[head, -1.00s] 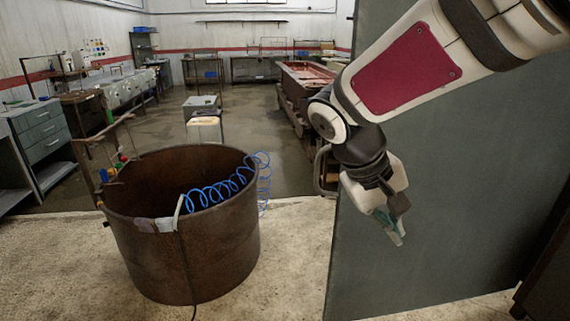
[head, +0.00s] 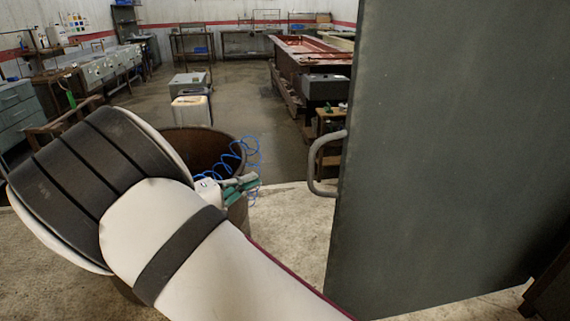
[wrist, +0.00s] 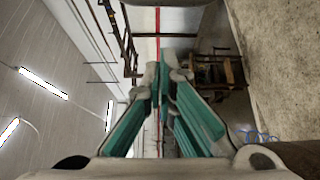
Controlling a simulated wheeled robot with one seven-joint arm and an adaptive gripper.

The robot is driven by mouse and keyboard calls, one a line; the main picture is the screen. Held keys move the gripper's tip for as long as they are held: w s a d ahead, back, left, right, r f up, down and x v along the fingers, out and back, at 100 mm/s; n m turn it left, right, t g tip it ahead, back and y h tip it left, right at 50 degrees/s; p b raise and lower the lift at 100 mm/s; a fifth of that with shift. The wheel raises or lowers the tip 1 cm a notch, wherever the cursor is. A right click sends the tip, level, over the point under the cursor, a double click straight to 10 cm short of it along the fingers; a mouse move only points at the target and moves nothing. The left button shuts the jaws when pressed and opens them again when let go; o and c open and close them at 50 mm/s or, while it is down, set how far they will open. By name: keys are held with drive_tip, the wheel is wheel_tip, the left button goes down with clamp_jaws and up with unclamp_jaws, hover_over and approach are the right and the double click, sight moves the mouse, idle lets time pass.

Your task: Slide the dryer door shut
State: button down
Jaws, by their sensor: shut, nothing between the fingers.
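The dryer door (head: 440,160) is a large flat grey-green panel that fills the right side of the head view. A grey curved handle (head: 315,165) stands out from its left edge. My gripper (head: 250,184) is left of the handle, apart from it, and looks to be over or beyond the rusty drum. I cannot make out the door in the wrist view.
A rusty round drum (head: 200,148) with a coiled blue hose (head: 238,150) stands left of the door, partly behind my arm. A long red-topped machine (head: 305,55) and a grey box (head: 190,82) stand further back. Floor between drum and door is clear.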

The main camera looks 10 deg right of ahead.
drive_tip(key=s+d+p+x, duration=0.1)
drive_tip(key=s+x, duration=0.1)
drive_tip(key=x, duration=1)
drive_tip(key=shift+d, duration=0.6)
